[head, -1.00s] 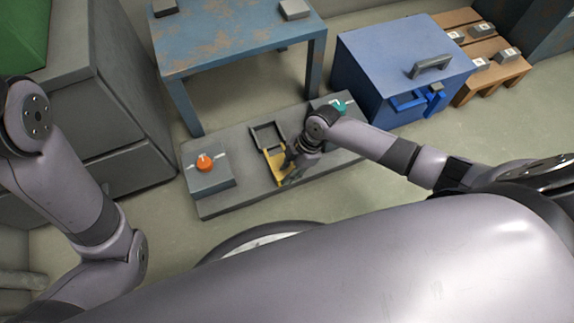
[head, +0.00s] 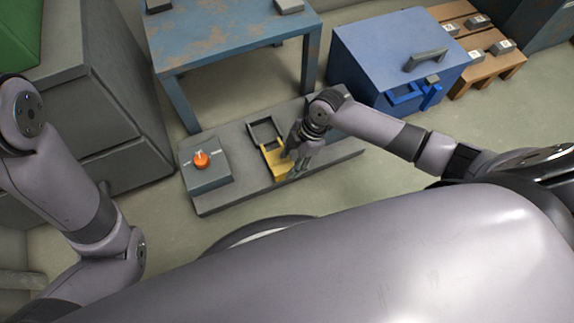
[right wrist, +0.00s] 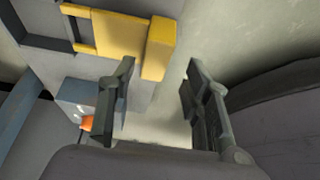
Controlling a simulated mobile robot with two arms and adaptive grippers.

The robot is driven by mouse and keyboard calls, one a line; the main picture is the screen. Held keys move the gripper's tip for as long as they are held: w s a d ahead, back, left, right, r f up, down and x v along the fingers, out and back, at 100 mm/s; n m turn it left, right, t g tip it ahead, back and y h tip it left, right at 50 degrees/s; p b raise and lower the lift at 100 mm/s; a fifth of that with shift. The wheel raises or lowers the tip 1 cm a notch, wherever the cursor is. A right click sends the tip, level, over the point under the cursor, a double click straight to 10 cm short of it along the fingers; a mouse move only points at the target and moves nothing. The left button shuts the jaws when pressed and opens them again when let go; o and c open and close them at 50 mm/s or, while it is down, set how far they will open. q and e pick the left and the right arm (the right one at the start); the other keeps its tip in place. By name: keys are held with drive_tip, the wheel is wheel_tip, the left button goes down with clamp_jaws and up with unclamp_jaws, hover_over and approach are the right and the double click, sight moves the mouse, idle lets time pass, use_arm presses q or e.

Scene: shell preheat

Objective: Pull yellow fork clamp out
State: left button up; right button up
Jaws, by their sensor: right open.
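The yellow fork clamp (head: 273,160) sits at the front end of a dark frame (head: 262,132) on the grey bench in the head view. In the right wrist view the clamp (right wrist: 118,35) shows as a yellow plate with a thicker yellow bar at its end. My right gripper (head: 296,172) is at the clamp's front right side; in the right wrist view its fingers (right wrist: 158,105) are apart with nothing between them. The yellow bar lies just beyond the fingertips. Whether a finger touches it I cannot tell. My left gripper is out of view.
An orange knob (head: 201,159) on a grey box stands left of the clamp. A blue box (head: 395,55) with a handle stands behind right. A worn blue table (head: 235,40) stands behind the bench (head: 235,195). Floor in front of the bench is partly clear.

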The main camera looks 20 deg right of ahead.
drive_tip(key=v, duration=0.8)
drive_tip(key=shift+d+r, duration=0.15)
drive_tip(key=shift+r, duration=0.1)
